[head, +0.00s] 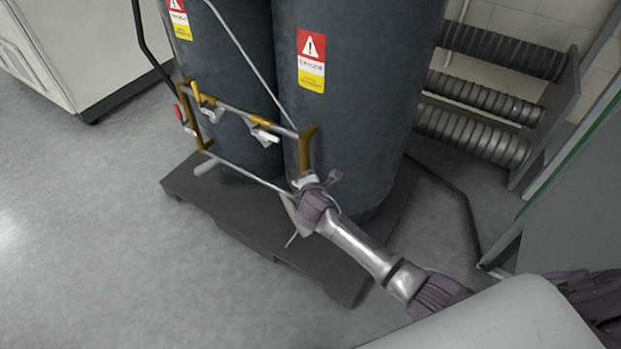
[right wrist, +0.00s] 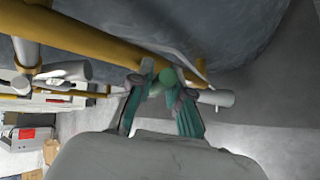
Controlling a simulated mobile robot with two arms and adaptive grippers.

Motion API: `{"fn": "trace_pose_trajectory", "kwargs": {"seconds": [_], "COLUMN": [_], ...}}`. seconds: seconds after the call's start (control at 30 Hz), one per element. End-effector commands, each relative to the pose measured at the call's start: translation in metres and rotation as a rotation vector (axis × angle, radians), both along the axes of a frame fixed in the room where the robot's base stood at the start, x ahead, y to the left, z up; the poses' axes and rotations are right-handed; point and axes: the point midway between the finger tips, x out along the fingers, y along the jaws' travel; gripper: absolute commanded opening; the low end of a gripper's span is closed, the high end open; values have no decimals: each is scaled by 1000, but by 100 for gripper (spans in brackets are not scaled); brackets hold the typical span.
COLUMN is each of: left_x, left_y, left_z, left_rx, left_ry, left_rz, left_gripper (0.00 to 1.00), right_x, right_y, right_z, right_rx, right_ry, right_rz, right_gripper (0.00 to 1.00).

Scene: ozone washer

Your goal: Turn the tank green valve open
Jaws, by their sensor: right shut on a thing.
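Two dark tanks (head: 335,100) with warning labels stand on a dark pallet. A brass and grey pipe frame (head: 255,118) runs in front of them, with a red valve handle (head: 180,114), a yellow valve handle (head: 197,92) and a grey valve (head: 263,134). My right gripper (head: 303,186) is at the frame's lower right corner, where it hides the valve in the head view. In the right wrist view, my gripper's fingers (right wrist: 162,88) are shut on a small green valve handle (right wrist: 169,76), just below the brass pipe (right wrist: 95,38). How far the handle is turned is unclear. My left gripper is not in view.
The dark pallet (head: 245,228) juts out under the tanks. Ribbed grey cylinders (head: 480,95) are stacked at the back right, near a grey panel (head: 575,205). A white cabinet (head: 70,45) stands at the upper left. The floor on the left is clear.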

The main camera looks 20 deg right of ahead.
Motion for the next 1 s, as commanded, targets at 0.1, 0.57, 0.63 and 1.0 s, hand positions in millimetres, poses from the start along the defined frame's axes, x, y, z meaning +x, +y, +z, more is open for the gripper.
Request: {"fn": "trace_pose_trajectory", "kwargs": {"seconds": [0.1, 0.57, 0.63, 1.0], "left_x": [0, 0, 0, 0], "left_y": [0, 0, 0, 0], "left_z": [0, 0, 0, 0], "left_rx": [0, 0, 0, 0], "left_ry": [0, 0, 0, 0], "left_rz": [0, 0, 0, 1], "left_gripper": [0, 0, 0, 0], "right_x": [0, 0, 0, -23], "right_y": [1, 0, 0, 7], "right_z": [-1, 0, 0, 14], "right_rx": [1, 1, 1, 1], "right_ry": [1, 0, 0, -1], "right_rz": [1, 1, 1, 2], "right_gripper": [0, 44, 44, 44]}}
